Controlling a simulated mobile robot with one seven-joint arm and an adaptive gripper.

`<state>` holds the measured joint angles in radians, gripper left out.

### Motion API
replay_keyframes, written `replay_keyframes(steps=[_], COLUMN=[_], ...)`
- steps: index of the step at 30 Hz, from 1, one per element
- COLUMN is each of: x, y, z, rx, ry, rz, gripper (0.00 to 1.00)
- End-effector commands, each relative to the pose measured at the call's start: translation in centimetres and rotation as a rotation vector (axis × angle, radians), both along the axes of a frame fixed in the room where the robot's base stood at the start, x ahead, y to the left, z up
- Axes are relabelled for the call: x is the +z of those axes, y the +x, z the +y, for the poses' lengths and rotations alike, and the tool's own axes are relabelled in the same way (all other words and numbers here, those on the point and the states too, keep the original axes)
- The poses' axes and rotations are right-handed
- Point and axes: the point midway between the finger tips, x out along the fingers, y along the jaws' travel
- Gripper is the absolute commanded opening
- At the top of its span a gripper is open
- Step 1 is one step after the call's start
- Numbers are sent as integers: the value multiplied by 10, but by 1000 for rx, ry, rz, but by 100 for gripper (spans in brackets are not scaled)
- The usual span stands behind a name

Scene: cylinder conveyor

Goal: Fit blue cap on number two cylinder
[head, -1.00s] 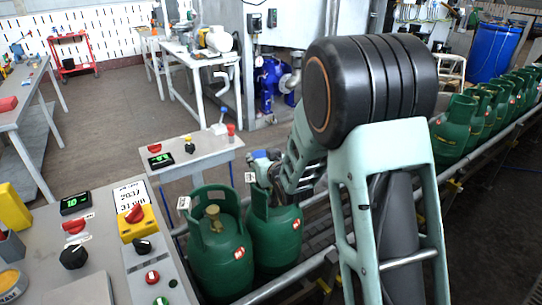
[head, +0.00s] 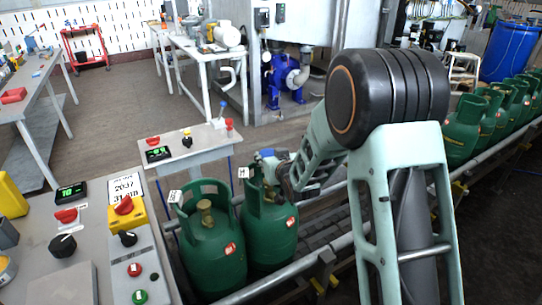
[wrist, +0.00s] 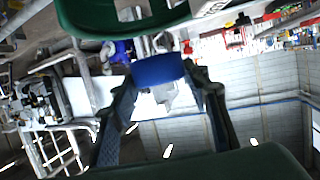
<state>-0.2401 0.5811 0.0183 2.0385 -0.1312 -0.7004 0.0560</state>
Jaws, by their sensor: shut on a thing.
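Two green gas cylinders stand close together at the conveyor's near end: a left one (head: 216,258) with a bare brass valve, and a right one (head: 270,235). I cannot read which is number two. My gripper (wrist: 158,70) is shut on the blue cap (wrist: 158,69), which sits between its fingertips in the wrist view. Green cylinder parts fill the top and bottom edges of the wrist view.
A control panel (head: 85,240) with knobs and buttons is at the front left. A small console (head: 190,158) stands behind the cylinders. Conveyor rails (head: 340,245) run to the back right, where several more green cylinders (head: 463,130) stand in a row.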

Motion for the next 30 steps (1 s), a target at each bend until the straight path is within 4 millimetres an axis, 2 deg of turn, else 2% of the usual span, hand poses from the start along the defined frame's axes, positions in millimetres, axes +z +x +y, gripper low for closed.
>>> replay_keyframes(steps=[11,24,30], x=[-3,-45,-57], y=[0,0,0], z=[0,0,0], rx=[-2,-3,-4], ry=[0,1,1], rz=[0,0,0], gripper=[26,26,26])
